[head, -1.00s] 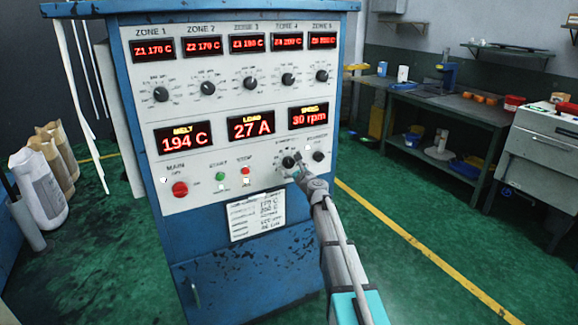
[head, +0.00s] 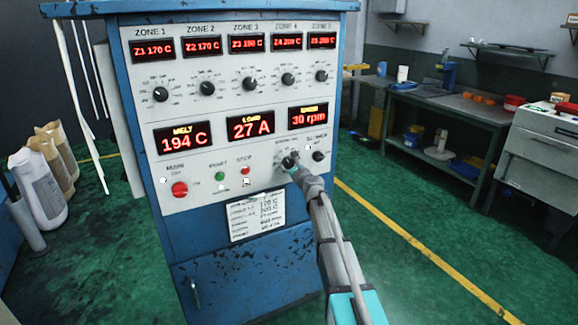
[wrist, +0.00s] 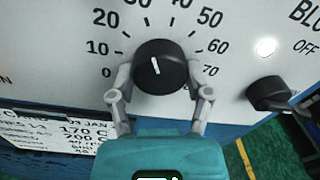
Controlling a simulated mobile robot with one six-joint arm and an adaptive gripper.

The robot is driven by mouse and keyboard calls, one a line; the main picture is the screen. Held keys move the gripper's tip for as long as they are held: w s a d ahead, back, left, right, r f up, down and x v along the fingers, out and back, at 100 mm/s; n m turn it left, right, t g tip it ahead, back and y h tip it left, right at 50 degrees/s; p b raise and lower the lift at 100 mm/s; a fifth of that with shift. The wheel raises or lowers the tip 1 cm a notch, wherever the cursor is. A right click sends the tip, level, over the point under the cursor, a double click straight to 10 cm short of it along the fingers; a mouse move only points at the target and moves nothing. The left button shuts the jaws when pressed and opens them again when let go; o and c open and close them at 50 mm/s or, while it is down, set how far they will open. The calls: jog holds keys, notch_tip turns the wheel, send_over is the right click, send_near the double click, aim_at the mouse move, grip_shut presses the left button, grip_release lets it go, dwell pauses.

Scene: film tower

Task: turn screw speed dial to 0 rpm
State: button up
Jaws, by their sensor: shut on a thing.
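The screw speed dial (wrist: 163,66) is a round black knob with a white pointer line, on a printed scale from 0 at lower left to 70 at lower right. The line points up and slightly left, between 20 and 40. In the head view the dial (head: 289,161) is partly hidden by my gripper (head: 292,169). The speed display (head: 308,117) above it reads 30 rpm. In the wrist view my gripper (wrist: 161,82) is shut on the dial, one finger at its left side and one at its right.
The blower knob (wrist: 268,93) sits close to the right of the dial. The red main switch (head: 180,190), green start button (head: 220,176) and red stop button (head: 245,171) are to the left. A paper sheet (head: 257,216) hangs below. Green floor is open at right.

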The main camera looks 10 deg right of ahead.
jog(key=shift+c, duration=1)
jog(key=shift+a, duration=0.2)
jog(key=shift+d, duration=0.1)
